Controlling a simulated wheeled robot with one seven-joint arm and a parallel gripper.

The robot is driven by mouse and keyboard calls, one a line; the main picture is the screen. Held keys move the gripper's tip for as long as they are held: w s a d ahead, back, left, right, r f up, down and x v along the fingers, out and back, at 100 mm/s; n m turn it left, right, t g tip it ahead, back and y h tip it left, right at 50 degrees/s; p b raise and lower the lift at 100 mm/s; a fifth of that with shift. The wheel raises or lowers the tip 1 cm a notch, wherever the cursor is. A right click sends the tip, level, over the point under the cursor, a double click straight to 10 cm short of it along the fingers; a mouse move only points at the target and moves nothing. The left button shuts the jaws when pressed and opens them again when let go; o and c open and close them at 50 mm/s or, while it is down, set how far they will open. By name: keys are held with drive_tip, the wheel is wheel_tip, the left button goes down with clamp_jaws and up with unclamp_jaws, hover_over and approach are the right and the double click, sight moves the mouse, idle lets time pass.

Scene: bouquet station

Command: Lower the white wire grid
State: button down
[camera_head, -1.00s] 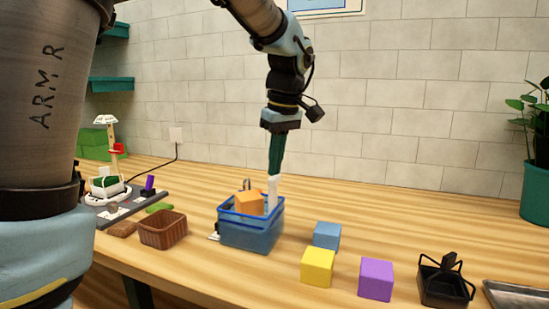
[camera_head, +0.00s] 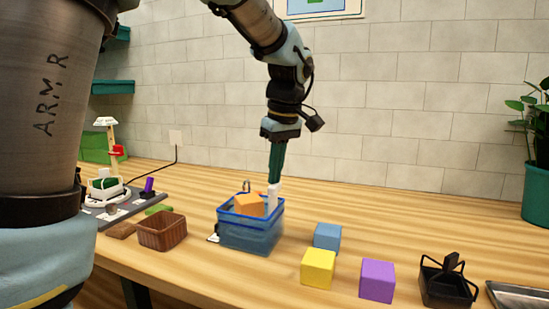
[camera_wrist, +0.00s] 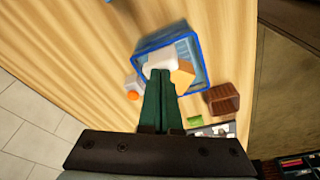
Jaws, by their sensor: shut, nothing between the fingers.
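I cannot make out a white wire grid for certain in either view. My gripper (camera_head: 276,165) points down over the right side of a blue bin (camera_head: 250,238), its teal fingers together and empty. In the wrist view, the gripper (camera_wrist: 160,76) reaches over the near rim of the bin (camera_wrist: 206,62). A white piece (camera_head: 273,194) shows just below the fingertips; the wrist view shows white (camera_wrist: 160,62) there too. I cannot tell whether they touch. An orange block (camera_head: 249,204) sits in the bin beside the white piece. The fingers hide part of the bin's inside.
A brown basket (camera_head: 162,232) stands left of the bin. Blue (camera_head: 327,236), yellow (camera_head: 318,267) and purple (camera_head: 377,280) cubes stand to its right. A black caddy (camera_head: 447,282) and a metal tray (camera_head: 517,296) are far right.

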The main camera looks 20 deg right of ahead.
drive_tip(key=shift+f, duration=0.5)
drive_tip(key=shift+r+p, duration=1.95)
drive_tip(key=shift+r, duration=0.7)
drive_tip(key=shift+a+f, duration=0.1)
drive_tip(key=shift+f, duration=0.05)
drive_tip(key=m, duration=0.1)
hover_over(240, 203)
wheel_tip(240, 203, down, 4)
drive_tip(key=shift+s+f, duration=0.1)
drive_tip(key=shift+f, duration=0.05)
drive_tip(key=a+f, duration=0.3)
drive_tip(key=a, duration=0.2)
drive_tip(key=s+a+f+m, duration=0.1)
drive_tip(key=a+f, duration=0.2)
drive_tip(key=a, duration=0.2)
drive_tip(key=s+a+f+m, duration=0.1)
drive_tip(key=a+f, duration=0.1)
drive_tip(key=a, duration=0.4)
drive_tip(key=shift+f+g+h, duration=0.3)
drive_tip(key=shift+f+g, duration=0.1)
drive_tip(key=s+a+f+m, duration=0.1)
drive_tip(key=s+a+f, duration=0.2)
drive_tip(key=a, duration=0.3)
drive_tip(key=shift+s+a+f+m, duration=0.3)
drive_tip(key=shift+s+a+f, duration=0.05)
drive_tip(key=shift+s, duration=0.25)
